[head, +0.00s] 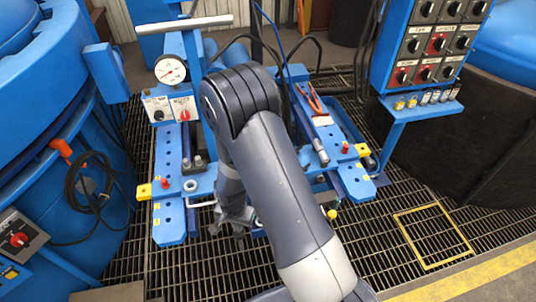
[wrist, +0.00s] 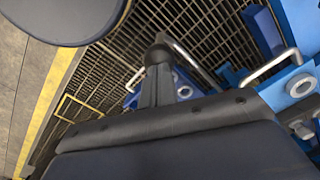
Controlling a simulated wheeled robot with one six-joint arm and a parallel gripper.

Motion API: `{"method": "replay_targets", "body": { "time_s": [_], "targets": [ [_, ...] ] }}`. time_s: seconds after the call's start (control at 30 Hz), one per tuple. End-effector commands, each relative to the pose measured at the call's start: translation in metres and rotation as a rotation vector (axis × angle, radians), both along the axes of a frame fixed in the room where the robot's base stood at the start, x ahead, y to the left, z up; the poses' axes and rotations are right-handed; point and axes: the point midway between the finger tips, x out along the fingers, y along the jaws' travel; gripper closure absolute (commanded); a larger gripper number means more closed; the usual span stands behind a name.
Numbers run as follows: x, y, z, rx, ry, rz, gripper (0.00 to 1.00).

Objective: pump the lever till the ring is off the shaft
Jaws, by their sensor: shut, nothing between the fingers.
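My gripper (wrist: 158,52) is shut and empty in the wrist view, its dark fingers pointing over the floor grating. In the head view my gripper (head: 238,229) is low at the front of the blue puller frame (head: 170,180), partly behind my forearm. A grey rod with a dark lower end (head: 318,150), possibly the lever, slants over the right side of the frame; I cannot be sure which part is the lever. I cannot make out the ring or the shaft; my arm covers the middle of the frame.
A pressure gauge (head: 170,70) stands at the back of the frame. A switch panel (head: 437,40) is at the right, a blue tank (head: 60,180) with a black cable at the left. A bent metal handle (wrist: 275,66) is near my fingers.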

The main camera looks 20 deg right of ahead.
Motion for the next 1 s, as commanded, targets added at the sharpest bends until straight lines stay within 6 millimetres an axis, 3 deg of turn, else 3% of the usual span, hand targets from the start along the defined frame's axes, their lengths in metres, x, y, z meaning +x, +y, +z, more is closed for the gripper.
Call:
{"method": "replay_targets", "body": {
  "time_s": [0.17,0.8,1.0],
  "targets": [
    [-0.002,0.0,-0.01,0.0,0.0,0.0,1.0],
    [-0.025,0.001,-0.106,0.0,0.0,0.001,1.0],
    [-0.022,0.001,-0.082,0.001,-0.003,0.0,1.0]
  ]
}}
